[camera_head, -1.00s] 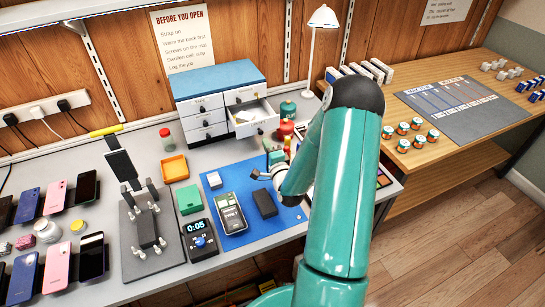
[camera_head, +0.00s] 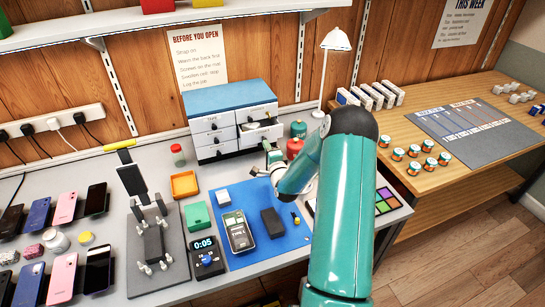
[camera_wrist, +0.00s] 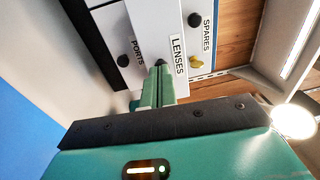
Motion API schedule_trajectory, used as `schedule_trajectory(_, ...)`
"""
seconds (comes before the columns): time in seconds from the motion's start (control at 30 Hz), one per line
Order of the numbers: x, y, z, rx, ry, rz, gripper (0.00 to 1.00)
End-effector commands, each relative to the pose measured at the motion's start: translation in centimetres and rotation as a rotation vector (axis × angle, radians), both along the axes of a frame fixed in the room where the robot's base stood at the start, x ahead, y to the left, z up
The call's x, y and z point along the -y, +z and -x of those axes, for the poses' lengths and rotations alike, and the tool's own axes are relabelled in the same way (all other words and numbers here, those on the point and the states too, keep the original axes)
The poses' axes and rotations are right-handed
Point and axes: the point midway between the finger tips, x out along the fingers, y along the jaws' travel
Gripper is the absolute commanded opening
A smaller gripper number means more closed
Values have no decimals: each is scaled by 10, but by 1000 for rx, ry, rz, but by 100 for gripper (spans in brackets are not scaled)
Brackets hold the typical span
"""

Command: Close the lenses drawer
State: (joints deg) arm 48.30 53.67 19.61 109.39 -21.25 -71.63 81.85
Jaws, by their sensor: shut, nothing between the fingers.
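The lenses drawer (camera_head: 262,134) is in the right column of the blue-topped drawer cabinet (camera_head: 230,97). It stands partly out, with its open top showing in the head view. In the wrist view its white front carries the LENSES label (camera_wrist: 179,55), and a small yellow thing shows beyond it. My gripper (camera_head: 267,147) is in front of this drawer. In the wrist view its shut, empty fingertips (camera_wrist: 160,64) are at the drawer front beside the label; I cannot tell whether they touch it. The drawer's knob is not clearly seen.
The SPARES (camera_wrist: 206,30) and PORTS (camera_wrist: 138,55) drawer fronts are close by. A green jar (camera_head: 299,129) and a red jar (camera_head: 294,147) stand right of the cabinet. A blue mat (camera_head: 255,205) with a phone (camera_head: 238,230) lies in front.

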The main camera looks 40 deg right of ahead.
Motion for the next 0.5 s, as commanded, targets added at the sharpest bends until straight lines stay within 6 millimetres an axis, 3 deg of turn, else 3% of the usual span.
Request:
schedule_trajectory(0.2,12,0,-47,2,-1,1,0)
schedule_trajectory(0.5,16,1,-63,1,-1,0,0)
